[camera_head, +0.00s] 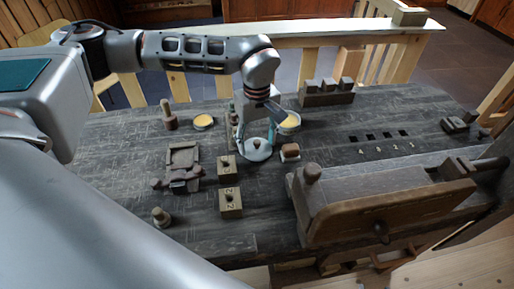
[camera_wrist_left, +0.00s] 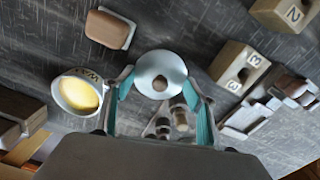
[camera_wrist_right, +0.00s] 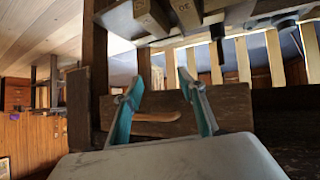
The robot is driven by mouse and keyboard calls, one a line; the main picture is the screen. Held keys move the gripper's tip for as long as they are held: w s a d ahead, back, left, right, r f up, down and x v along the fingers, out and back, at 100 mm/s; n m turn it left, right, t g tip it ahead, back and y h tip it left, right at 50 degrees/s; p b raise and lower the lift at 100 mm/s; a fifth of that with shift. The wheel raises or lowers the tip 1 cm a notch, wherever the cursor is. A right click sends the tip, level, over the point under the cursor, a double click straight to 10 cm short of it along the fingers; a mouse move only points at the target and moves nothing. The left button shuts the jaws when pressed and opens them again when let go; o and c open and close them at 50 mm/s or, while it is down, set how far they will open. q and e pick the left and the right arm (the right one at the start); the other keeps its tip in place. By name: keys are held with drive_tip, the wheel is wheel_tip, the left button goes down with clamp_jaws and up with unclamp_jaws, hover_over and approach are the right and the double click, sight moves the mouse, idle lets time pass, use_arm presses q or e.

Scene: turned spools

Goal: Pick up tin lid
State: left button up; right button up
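The tin lid is a pale, round lid (camera_head: 257,152) with a small knob on top, on the dark bench in the head view. In the left wrist view the lid (camera_wrist_left: 152,68) shows between the fingertips. My left gripper (camera_head: 257,138) points down over the lid. Its teal fingers (camera_wrist_left: 160,92) are spread, one on each side of the lid; I cannot tell whether they touch it. My right gripper (camera_wrist_right: 163,105) is open and empty in the right wrist view, facing a wooden beam. It is not seen in the head view.
A tin of yellow wax (camera_head: 290,121) stands just behind the lid, and a brown-topped block (camera_head: 290,152) is to its right. Numbered wooden blocks (camera_head: 231,203) stand in front. A large wooden vise (camera_head: 380,205) fills the right front.

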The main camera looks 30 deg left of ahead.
use_arm(q)
drive_tip(key=c, duration=1.2)
clamp_jaws()
